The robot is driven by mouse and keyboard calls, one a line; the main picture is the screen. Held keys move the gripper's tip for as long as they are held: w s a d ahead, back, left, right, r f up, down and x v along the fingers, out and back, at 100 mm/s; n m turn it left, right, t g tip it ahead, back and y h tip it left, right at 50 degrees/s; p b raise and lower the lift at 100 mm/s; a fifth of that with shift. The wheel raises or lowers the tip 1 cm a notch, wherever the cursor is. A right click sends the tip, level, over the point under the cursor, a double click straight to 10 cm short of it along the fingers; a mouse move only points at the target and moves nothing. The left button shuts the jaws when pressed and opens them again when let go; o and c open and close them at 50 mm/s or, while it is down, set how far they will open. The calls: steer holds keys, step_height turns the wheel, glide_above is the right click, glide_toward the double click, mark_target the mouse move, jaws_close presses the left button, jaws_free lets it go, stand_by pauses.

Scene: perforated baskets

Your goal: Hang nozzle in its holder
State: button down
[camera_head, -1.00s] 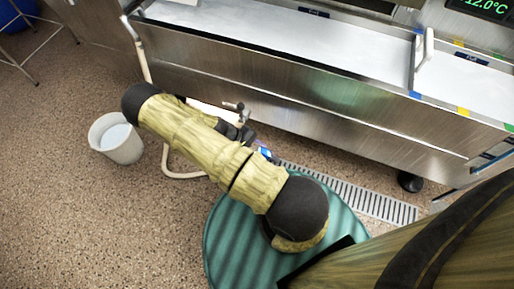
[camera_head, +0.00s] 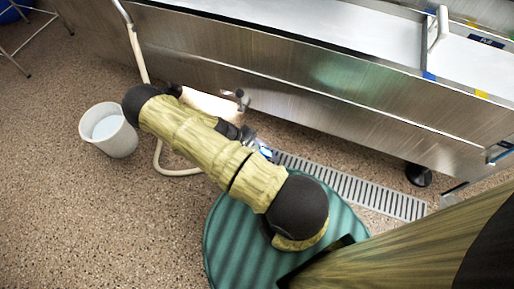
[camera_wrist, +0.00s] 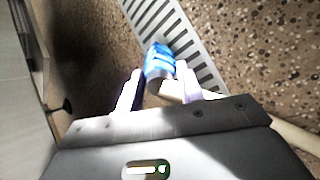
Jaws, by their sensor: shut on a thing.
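A nozzle with a blue band (camera_wrist: 158,62) and a dark end sits between the two pale fingers of my gripper (camera_wrist: 158,88) in the wrist view. My gripper is shut on it and holds it above the floor drain. In the head view my forearm hides most of the gripper; a small blue bit of the nozzle (camera_head: 265,153) shows beyond it. A pale hose (camera_head: 140,58) hangs at the left end of the steel counter and loops on the floor behind my arm. I cannot make out the nozzle's holder for certain.
A long steel counter (camera_head: 300,75) spans the back, with a small tap-like fitting (camera_head: 240,98) low on its front. A white bucket (camera_head: 118,138) stands on the floor at left. A drain grate (camera_head: 355,188) runs below the counter. The speckled floor at lower left is clear.

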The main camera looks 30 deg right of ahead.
steer(key=c, duration=0.8)
jaws_free()
steer(key=p+v, duration=0.8)
steer(key=v, duration=0.9)
steer(key=shift+w+a+r, duration=0.1)
steer(key=shift+r, duration=0.05)
steer(key=shift+p, duration=0.3)
